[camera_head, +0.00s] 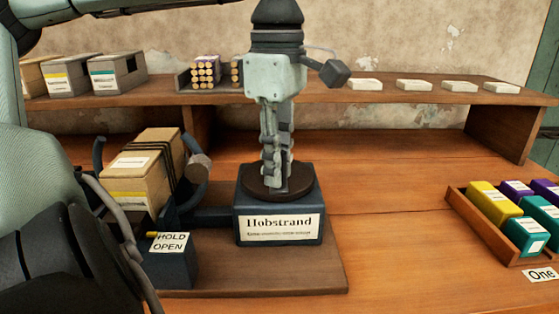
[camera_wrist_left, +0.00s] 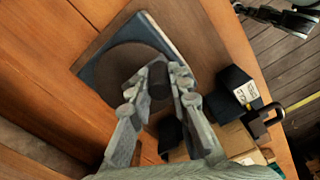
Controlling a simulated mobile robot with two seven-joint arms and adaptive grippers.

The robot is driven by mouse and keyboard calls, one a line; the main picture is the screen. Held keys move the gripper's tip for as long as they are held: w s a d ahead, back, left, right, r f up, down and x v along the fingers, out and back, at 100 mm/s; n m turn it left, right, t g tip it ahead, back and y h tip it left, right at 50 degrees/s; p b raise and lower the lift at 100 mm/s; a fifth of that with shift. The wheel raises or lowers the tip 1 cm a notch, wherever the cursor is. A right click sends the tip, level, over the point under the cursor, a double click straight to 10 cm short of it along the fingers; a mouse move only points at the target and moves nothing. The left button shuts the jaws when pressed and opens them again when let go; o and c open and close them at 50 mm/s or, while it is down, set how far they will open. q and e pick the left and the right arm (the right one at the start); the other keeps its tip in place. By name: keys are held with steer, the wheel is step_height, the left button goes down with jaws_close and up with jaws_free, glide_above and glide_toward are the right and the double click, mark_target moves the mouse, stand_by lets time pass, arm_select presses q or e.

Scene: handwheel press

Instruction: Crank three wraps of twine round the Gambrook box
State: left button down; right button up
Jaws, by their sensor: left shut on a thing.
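The tan box (camera_head: 137,178) sits at the left in a dark cradle with upright curved arms. Dark twine bands (camera_head: 167,158) run round it; I cannot count them surely. Its label is too small to read. A dark blue machine base (camera_head: 243,205) labelled Hobstrand stands right of it, topped by a round brown handwheel (camera_head: 303,190). My left gripper (camera_head: 276,183) points down over the wheel, shut on its dark crank knob (camera_wrist_left: 158,80). The knob is mostly hidden in the head view. The box shows partly in the left wrist view (camera_wrist_left: 236,140).
A block labelled HOLD OPEN (camera_head: 172,265) stands before the cradle. A back shelf (camera_head: 345,95) carries boxes, bundled rolls (camera_head: 203,73) and white blocks. The middle-right bench is clear.

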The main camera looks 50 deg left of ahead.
arm_select(q)
steer(key=c, duration=1.4)
jaws_free()
step_height(320, 180, up, 12)
steer(key=shift+r, duration=0.1)
